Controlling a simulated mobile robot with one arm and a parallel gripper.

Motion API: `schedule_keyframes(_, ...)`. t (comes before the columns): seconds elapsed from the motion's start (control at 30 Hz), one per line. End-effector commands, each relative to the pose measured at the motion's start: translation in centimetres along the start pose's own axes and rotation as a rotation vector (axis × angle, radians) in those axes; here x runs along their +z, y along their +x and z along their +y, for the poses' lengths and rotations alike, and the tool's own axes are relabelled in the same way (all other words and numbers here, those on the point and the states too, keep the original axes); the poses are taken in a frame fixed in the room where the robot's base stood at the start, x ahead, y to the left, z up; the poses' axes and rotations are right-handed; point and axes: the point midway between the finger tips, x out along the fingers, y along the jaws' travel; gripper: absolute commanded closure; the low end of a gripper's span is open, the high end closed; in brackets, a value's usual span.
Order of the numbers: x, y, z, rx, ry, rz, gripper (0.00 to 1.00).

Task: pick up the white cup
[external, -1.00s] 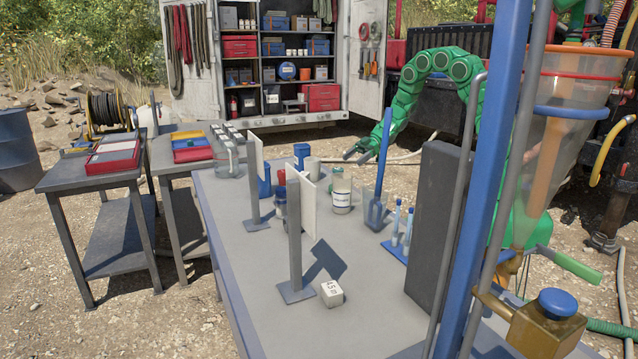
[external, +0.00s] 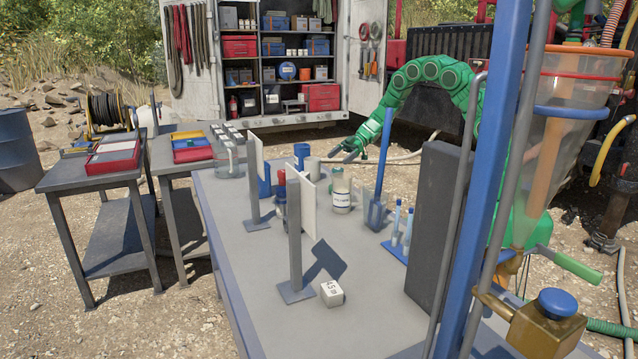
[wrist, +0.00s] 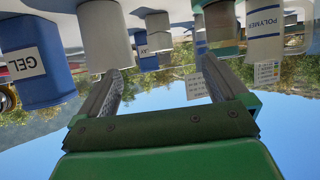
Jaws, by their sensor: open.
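The likely white cup (external: 312,168) is a plain off-white cylinder at the far end of the table, beside a blue cup. In the wrist view, which is upside down, a plain off-white cylinder (wrist: 104,36) that looks like it stands by my left-hand finger, next to a blue GEL jar (wrist: 36,62). My gripper (external: 342,153) is open and empty, a little right of the cup and at about its rim height in the external view. In the wrist view its fingers (wrist: 162,70) are spread wide with nothing between them. I cannot tell the exact gap to the cup.
A white labelled jar (external: 342,192) stands near my gripper; a POLYMER jar (wrist: 265,36) shows in the wrist view.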

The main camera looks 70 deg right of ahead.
Motion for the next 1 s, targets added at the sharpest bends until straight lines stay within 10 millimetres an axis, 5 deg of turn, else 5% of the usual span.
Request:
schedule_keyframes(0.2, 0.2, 1.2, 5.6, 0.005, -0.002, -0.011, 0.00)
schedule_keyframes(0.4, 0.0, 2.1, 8.2, 0.005, 0.002, -0.011, 0.00)
schedule_keyframes(1.0, -0.2, 5.6, 8.8, 0.005, 0.000, -0.010, 0.00)
